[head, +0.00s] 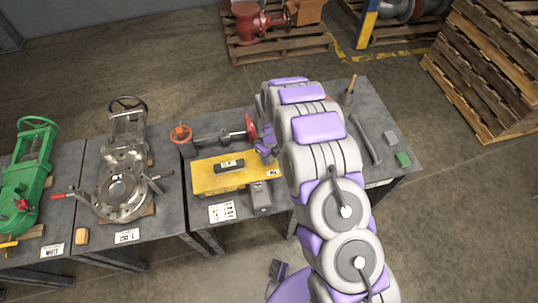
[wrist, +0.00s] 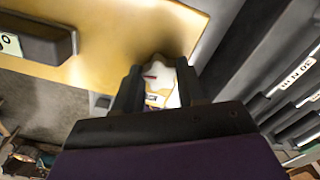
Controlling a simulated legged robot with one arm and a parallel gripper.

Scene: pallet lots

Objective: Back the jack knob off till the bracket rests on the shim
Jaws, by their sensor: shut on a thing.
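My gripper (head: 267,152) is at the right end of a yellow piece (head: 208,178) on the middle table, with my arm covering much of that end. In the wrist view, my gripper's two dark fingers (wrist: 158,88) are shut on a pale, lobed knob (wrist: 155,70), which I take as the jack knob. The yellow piece (wrist: 130,30) spreads behind and left of it. I cannot tell whether this piece is the bracket. I cannot make out the shim or any gap above it.
A dark bar (head: 229,166) lies on the yellow piece. A grey block (head: 260,197) and a label card (head: 221,212) are in front. Behind is a shaft with an orange handwheel (head: 181,133) and red flange (head: 250,128). A metal valve (head: 122,185) stands left; a green block (head: 403,159) lies right.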

